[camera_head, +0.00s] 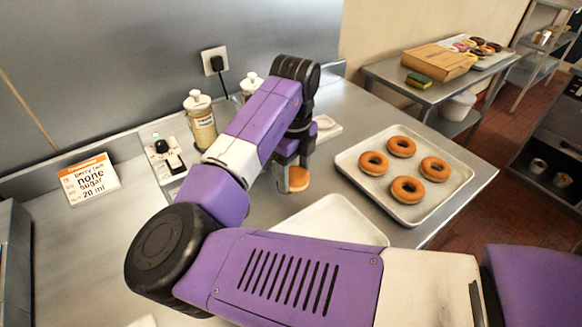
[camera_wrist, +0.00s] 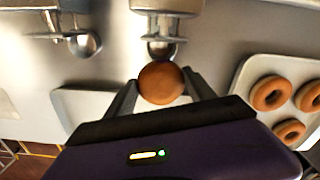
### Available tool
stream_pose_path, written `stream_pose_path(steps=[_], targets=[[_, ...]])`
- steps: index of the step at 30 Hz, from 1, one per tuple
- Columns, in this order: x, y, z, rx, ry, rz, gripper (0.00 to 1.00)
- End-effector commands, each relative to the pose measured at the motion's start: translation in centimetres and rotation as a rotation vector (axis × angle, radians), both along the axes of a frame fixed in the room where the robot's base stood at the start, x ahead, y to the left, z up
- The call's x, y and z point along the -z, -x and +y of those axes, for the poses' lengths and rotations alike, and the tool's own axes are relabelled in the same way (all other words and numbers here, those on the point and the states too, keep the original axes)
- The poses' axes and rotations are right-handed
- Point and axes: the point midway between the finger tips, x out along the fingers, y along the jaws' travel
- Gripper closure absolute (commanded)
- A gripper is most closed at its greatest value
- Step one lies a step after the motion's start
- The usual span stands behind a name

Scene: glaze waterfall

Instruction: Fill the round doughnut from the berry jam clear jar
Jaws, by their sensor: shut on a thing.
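My gripper (camera_head: 293,168) is shut on a round doughnut (camera_head: 299,179), a plain brown one without a hole, and holds it above the counter. In the wrist view the round doughnut (camera_wrist: 160,84) sits between both fingers. A metal spout (camera_wrist: 162,48) is right at its far edge; I cannot tell if they touch. A second spout (camera_wrist: 84,43) is to the left, apart from it. A clear jar with pale yellow contents and a white top (camera_head: 201,122) stands by the wall. Another white-topped jar (camera_head: 250,85) is mostly hidden by my arm. I cannot tell which holds berry jam.
A card (camera_head: 89,180) lists berry jam, none, sugar, 20 ml. A tray of ring doughnuts (camera_head: 352,172) is at right; an empty white tray (camera_head: 335,222) lies nearer. A small device (camera_head: 163,158) stands left of the jars. A side table holds a cardboard box (camera_head: 438,62) and sponge (camera_head: 418,80).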

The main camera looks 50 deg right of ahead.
Motion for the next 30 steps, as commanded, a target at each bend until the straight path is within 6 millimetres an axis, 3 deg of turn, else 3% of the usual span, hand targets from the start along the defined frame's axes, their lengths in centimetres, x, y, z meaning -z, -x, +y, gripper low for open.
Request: stream_pose_path(steps=[17, 30], targets=[[-0.1, 2.2, 0.7, 0.0, 0.0, 0.0, 0.77], [-2.7, 3.3, 1.0, 0.0, -0.001, 0.0, 0.77]])
